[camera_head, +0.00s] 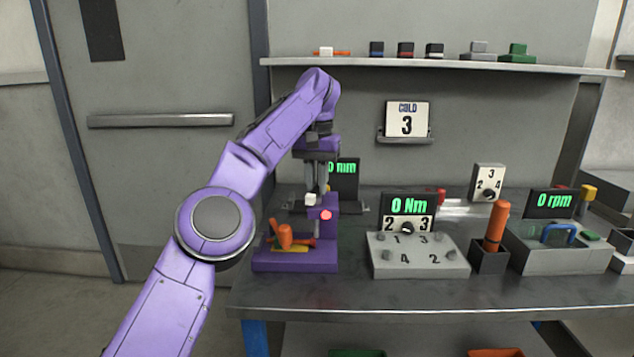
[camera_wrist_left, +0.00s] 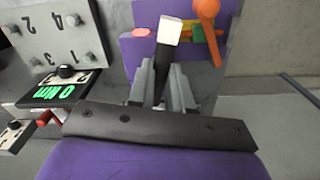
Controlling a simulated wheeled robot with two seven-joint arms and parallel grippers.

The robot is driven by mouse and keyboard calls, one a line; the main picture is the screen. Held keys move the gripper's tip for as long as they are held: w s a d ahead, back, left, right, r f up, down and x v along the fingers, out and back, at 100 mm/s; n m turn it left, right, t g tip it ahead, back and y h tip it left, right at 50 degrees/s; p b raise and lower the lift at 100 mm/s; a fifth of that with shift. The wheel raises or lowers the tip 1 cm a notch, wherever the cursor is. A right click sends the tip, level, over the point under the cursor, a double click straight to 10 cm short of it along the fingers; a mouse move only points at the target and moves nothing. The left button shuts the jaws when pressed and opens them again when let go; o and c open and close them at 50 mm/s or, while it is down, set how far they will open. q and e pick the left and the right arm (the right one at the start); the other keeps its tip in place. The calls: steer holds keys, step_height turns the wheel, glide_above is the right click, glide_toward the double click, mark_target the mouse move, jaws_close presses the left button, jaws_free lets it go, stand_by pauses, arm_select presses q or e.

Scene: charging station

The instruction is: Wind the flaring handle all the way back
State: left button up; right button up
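A purple fixture (camera_head: 268,265) stands at the left end of the bench, with an orange handle (camera_head: 286,236) on its front. The orange handle also shows at the upper right of the left wrist view (camera_wrist_left: 207,10). A dark stem with a white tip (camera_wrist_left: 170,30) belongs to the fixture area; its white tip shows in the head view (camera_head: 310,199). I cannot tell which part is the flaring handle. My left gripper (camera_head: 317,188) points down over the fixture, its fingers (camera_wrist_left: 163,80) on either side of the dark stem. Whether they press on it is unclear. My right gripper is out of view.
A display reading 0 mm (camera_head: 344,178) stands behind the fixture. A grey panel with knobs (camera_head: 418,262) and a 0 Nm display (camera_head: 408,204) are to its right. Further right are an orange-handled tool in a holder (camera_head: 496,226) and a 0 rpm unit (camera_head: 556,258). A shelf (camera_head: 440,67) runs above.

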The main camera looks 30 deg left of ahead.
mark_target(317, 187)
arm_select(q)
steer(key=o, duration=0.4)
step_height(317, 187, up, 11)
steer(key=p, duration=1)
steer(key=shift+f, duration=0.2)
